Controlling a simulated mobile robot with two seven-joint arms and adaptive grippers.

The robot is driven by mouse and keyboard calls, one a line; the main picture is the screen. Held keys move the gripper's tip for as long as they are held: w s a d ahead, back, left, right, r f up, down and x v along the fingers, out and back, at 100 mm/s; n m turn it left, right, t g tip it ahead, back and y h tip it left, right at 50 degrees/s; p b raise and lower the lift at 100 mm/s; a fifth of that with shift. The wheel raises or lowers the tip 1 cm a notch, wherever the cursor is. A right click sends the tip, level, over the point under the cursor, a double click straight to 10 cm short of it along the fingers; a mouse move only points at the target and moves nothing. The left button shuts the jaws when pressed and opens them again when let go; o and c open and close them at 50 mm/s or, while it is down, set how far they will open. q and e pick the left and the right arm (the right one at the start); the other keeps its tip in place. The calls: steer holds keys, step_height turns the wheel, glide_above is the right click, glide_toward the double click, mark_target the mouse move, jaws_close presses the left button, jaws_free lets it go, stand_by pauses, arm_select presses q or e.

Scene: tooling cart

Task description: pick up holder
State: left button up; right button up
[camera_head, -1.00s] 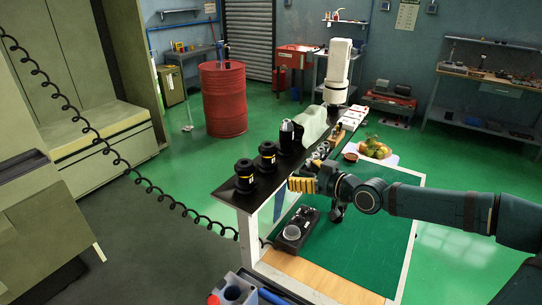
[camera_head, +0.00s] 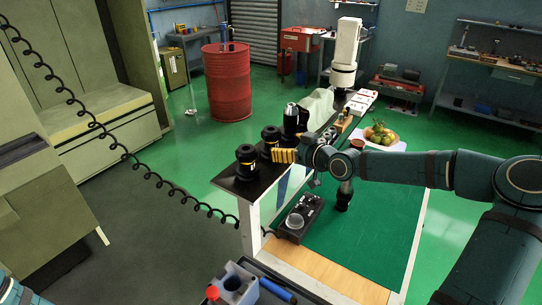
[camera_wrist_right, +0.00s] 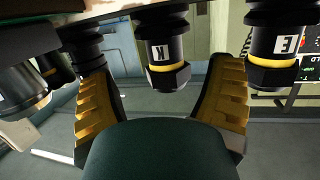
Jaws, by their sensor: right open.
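Two black holders with yellow rings stand upright on the dark shelf (camera_head: 226,182): a near holder (camera_head: 247,163) and a second holder (camera_head: 270,139). Behind them is a silver-tipped holder (camera_head: 291,119). My right gripper (camera_head: 284,155) is open and empty at the shelf's right edge, level with the holders. In the right wrist view the picture is upside down; a holder marked N (camera_wrist_right: 166,62) shows between the spread yellow fingers, apart from both. A holder marked E (camera_wrist_right: 273,47) is right of the fingers, and other holders (camera_wrist_right: 28,88) are at left. My left gripper is outside the views.
A coiled black cable (camera_head: 130,165) hangs at left.

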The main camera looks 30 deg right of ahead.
mark_target(276, 143)
steer(key=shift+a+x, duration=0.15)
steer(key=shift+x, duration=1.1)
steer(key=shift+a+x, duration=0.2)
steer(key=shift+x, duration=1.05)
steer(key=shift+w+f, duration=0.15)
steer(key=shift+w, duration=0.2)
jaws_close()
steer(key=shift+w+a, duration=0.1)
